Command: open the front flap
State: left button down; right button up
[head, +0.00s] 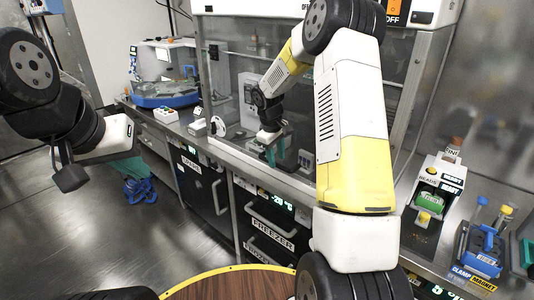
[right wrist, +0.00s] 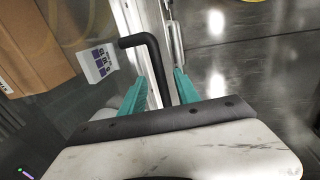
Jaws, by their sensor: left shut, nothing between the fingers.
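The front flap appears to be the clear pane (head: 308,112) of the bench enclosure; its lower edge is partly hidden behind my right arm. My right gripper (head: 276,150) is at the lower part of the enclosure front. In the right wrist view a bent black handle (right wrist: 155,62) runs between the two teal fingers of my right gripper (right wrist: 158,88). The fingers stand apart, with a visible gap beside the handle. My left gripper (head: 126,166) is at the left, over the floor, away from the enclosure, shut and empty.
Below the bench are a black cabinet door (head: 205,190) and a freezer drawer (head: 270,222). A blue-based machine (head: 165,95) stands at the back left. A green-button device (head: 432,203) and a blue rack (head: 482,245) stand at the right. The floor at left is open.

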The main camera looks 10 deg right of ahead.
jog(key=shift+w+d+f, duration=0.1)
jog(key=shift+d+f, duration=0.1)
jog(key=shift+f, duration=0.75)
grip_shut()
dwell(0.7)
